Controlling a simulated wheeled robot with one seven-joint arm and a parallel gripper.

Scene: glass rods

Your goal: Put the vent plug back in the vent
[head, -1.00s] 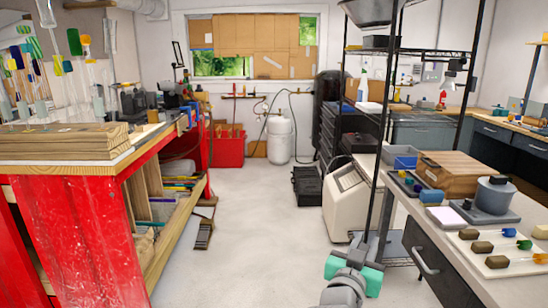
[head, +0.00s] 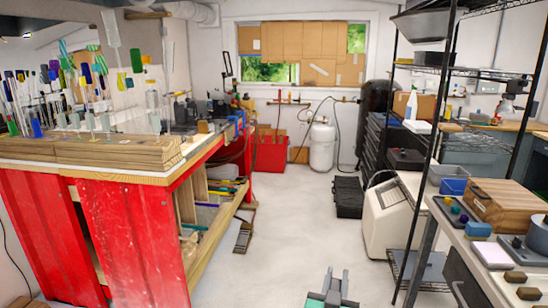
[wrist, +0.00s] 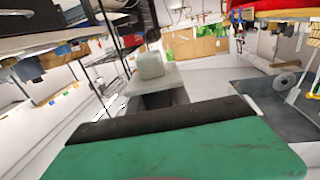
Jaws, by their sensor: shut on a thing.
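My gripper (head: 336,276) is at the bottom edge of the head view, its two grey fingers pointing away over the open floor. Its green body fills the lower part of the wrist view, which is upside down. There, a pale grey block (wrist: 150,65) sits at the fingertips, and I take it to be the vent plug, shut in the jaws. In the head view I cannot make out the plug. The cream kiln-like machine (head: 388,222) stands on the floor to the right, apart from my gripper. I cannot make out a vent opening on it.
A red-legged workbench (head: 145,240) with glass rods stands at the left. A black wire shelf rack (head: 432,150) and a side table (head: 459,240) with a wooden box (head: 503,203) stand at the right. A black case (head: 348,197) lies on the floor ahead. The middle aisle is clear.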

